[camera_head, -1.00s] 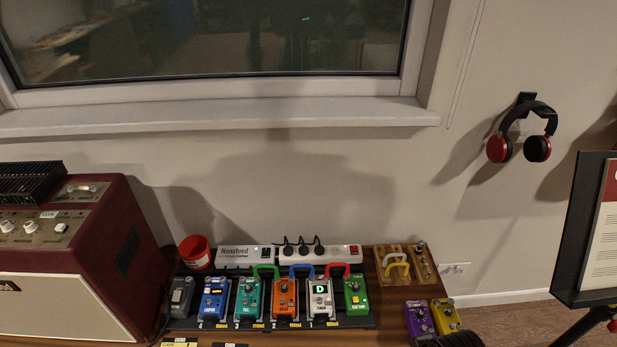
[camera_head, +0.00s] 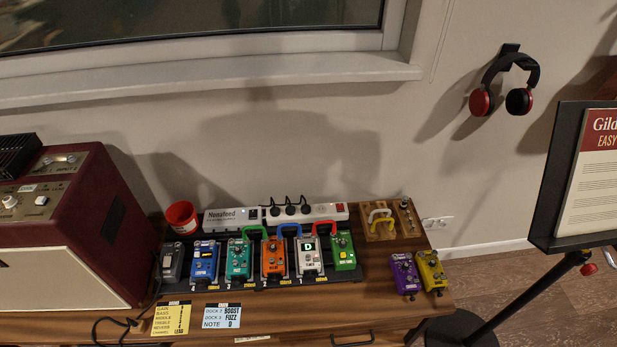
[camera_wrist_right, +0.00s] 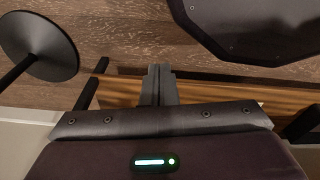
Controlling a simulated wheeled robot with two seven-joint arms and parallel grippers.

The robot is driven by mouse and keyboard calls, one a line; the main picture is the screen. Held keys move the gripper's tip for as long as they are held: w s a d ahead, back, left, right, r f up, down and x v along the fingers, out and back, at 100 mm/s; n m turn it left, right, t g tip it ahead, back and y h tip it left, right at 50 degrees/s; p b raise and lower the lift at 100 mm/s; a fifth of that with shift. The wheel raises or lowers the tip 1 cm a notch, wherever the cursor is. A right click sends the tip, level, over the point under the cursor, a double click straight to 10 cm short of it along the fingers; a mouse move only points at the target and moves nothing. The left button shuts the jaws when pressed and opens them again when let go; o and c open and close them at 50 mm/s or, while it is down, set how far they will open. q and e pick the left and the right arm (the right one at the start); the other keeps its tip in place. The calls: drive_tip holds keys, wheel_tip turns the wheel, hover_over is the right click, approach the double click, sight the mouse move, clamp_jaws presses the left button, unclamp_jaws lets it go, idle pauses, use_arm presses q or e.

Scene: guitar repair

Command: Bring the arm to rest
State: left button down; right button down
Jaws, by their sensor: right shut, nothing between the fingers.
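My right gripper (camera_wrist_right: 159,72) shows in the right wrist view. Its two fingers are together with nothing between them. Beyond the fingers are a brown wooden edge and the wood floor, and the fingers hold no object. Neither gripper shows in the head view, and my left gripper is in no view.
The wooden table (camera_head: 290,320) bears a maroon amplifier (camera_head: 90,220), a pedalboard (camera_head: 210,288) with several pedals, a purple pedal (camera_head: 405,275), a yellow pedal (camera_head: 430,270) and a red cup (camera_head: 181,217). A music stand (camera_head: 545,190) is at right. Headphones (camera_head: 481,102) hang on the wall.

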drive_tip(key=s+d+f, duration=0.1)
drive_tip(key=s+f, duration=0.3)
drive_tip(key=s, duration=0.4)
drive_tip(key=shift+d, duration=0.3)
idle(0.6)
